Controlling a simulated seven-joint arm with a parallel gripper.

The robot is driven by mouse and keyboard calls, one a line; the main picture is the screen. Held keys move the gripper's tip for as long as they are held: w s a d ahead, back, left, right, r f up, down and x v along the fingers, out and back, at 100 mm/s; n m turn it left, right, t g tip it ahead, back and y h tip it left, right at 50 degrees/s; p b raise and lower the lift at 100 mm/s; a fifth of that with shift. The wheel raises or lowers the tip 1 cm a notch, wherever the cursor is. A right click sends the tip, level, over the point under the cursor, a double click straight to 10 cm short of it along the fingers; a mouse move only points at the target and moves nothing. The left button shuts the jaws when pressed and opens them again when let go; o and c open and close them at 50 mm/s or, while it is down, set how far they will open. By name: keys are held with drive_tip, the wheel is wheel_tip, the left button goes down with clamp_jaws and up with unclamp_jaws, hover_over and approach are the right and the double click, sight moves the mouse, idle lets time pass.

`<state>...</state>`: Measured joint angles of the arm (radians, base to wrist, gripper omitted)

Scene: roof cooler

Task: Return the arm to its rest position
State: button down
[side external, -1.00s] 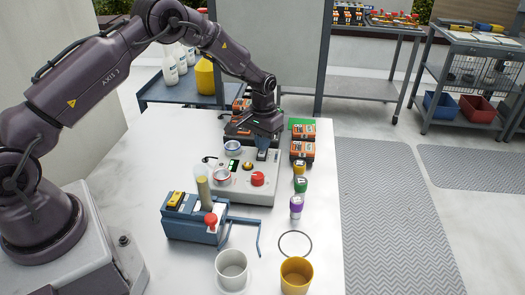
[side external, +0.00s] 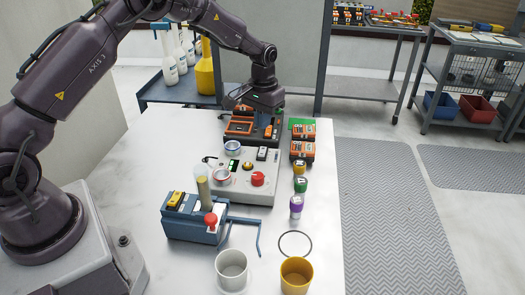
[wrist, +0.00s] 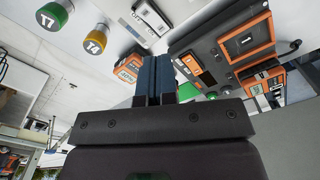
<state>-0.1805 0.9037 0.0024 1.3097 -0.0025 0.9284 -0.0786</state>
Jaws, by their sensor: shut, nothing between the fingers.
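My gripper (side external: 267,130) hangs above the far part of the white table, its blue fingers together and empty. In the wrist view the closed fingers (wrist: 156,65) also show side by side with nothing held. The grey control panel (side external: 232,193), with a red knob (side external: 257,179) and a small switch (side external: 262,154), lies nearer the side camera than the gripper. A dark charger unit (side external: 262,142) with orange battery packs (side external: 240,127) is behind the panel, close to the gripper; I cannot tell the exact gap.
Orange battery packs (side external: 302,149) stand right of the panel. Vials with yellow, green (side external: 301,185) and purple caps line the right side. A blue box (side external: 192,222) with a red-knobbed lever, a white cup (side external: 231,268), a yellow cup (side external: 296,275) and a ring (side external: 295,233) are in front.

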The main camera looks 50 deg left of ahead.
drive_tip(key=shift+s+f, duration=0.1)
drive_tip(key=shift+s, duration=0.05)
drive_tip(key=s+d+r+m+t, duration=0.1)
drive_tip(key=s+d+r, duration=0.3)
drive_tip(key=s+r, duration=0.7)
drive_tip(key=s+d+r+m+t, duration=0.2)
drive_tip(key=s+d+r+t, duration=0.2)
drive_tip(key=s+r, duration=0.7)
drive_tip(key=s+d, duration=0.1)
drive_tip(key=s, duration=0.7)
drive_tip(key=shift+r+t, duration=0.3)
drive_tip(key=shift+r, duration=0.1)
drive_tip(key=c, duration=1.8)
unclamp_jaws()
drive_tip(key=shift+s+d, duration=0.1)
